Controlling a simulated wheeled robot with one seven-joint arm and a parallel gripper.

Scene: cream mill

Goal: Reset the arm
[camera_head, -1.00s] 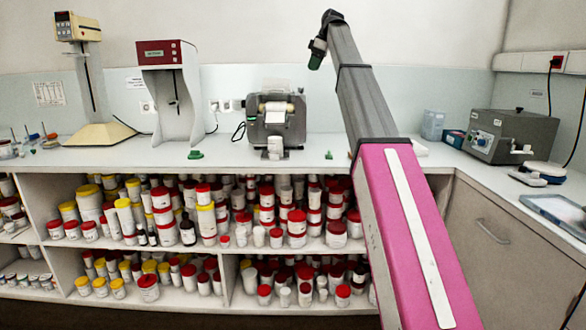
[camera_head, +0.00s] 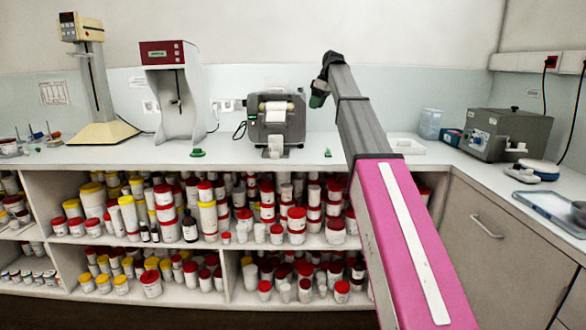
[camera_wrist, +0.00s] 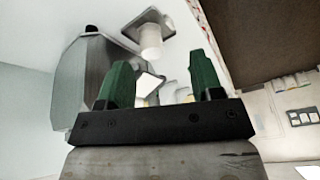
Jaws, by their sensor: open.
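My gripper (camera_head: 318,98) is at the end of my raised grey and pink arm in the head view. It hangs in front of the back wall, above the counter and to the right of the grey roll-fed machine. In the wrist view, the two green fingers of my gripper (camera_wrist: 162,85) stand apart with nothing held between them. A grey machine (camera_wrist: 85,75) and a white cylinder on a plate (camera_wrist: 151,38) show beyond the fingers. My arm hides part of the counter and shelves.
The white counter (camera_head: 240,157) carries a yellow-based stand (camera_head: 100,133), a red-topped unit (camera_head: 168,90), the roll-fed machine (camera_head: 276,125) and a grey box device (camera_head: 507,135). Shelves below hold many red- and yellow-lidded jars.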

